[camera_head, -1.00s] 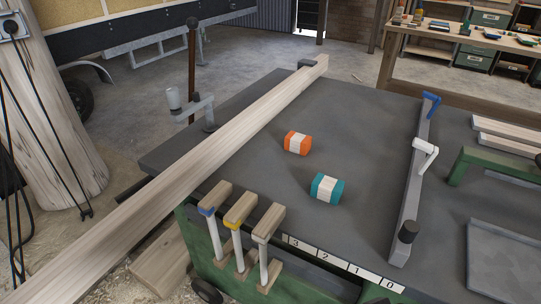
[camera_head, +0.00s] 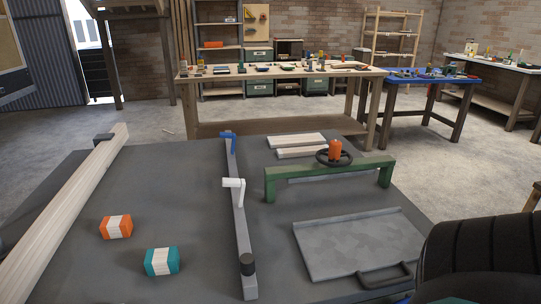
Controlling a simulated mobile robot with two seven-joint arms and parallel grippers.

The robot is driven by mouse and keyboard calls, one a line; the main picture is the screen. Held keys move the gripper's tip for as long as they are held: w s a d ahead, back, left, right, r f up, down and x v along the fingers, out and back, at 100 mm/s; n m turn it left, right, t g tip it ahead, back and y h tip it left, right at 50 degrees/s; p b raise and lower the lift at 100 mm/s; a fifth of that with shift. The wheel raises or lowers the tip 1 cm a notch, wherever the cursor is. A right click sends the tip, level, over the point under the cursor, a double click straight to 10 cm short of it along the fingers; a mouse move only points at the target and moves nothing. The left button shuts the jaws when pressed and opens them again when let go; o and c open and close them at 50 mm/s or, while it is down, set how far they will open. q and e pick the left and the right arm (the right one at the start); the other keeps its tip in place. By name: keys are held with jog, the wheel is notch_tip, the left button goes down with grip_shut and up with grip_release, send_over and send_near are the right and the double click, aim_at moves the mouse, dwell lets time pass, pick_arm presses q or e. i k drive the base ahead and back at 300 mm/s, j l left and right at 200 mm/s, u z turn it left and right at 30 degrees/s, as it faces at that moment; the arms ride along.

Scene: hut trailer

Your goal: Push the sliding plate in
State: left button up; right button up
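The sliding plate (camera_head: 350,243) is a flat grey metal sheet at the right of the dark grey table top, in front of a green bridge-shaped frame (camera_head: 330,178). A dark handle (camera_head: 385,275) sits at its near right edge. The plate lies flat, and a gap of table shows between it and the green frame. A large black rounded shape at the lower right covers the table beyond the handle; I cannot tell what it is. Neither of my grippers shows in the head view.
Orange (camera_head: 116,227) and teal (camera_head: 162,261) blocks and a long wooden beam (camera_head: 62,205) lie further left. A black handwheel (camera_head: 335,156) with an orange top stands at the frame.

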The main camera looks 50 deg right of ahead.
aim_at(337, 247)
jog(key=z, duration=2.3)
jog(key=l+u, duration=0.1)
jog(key=u, duration=0.3)
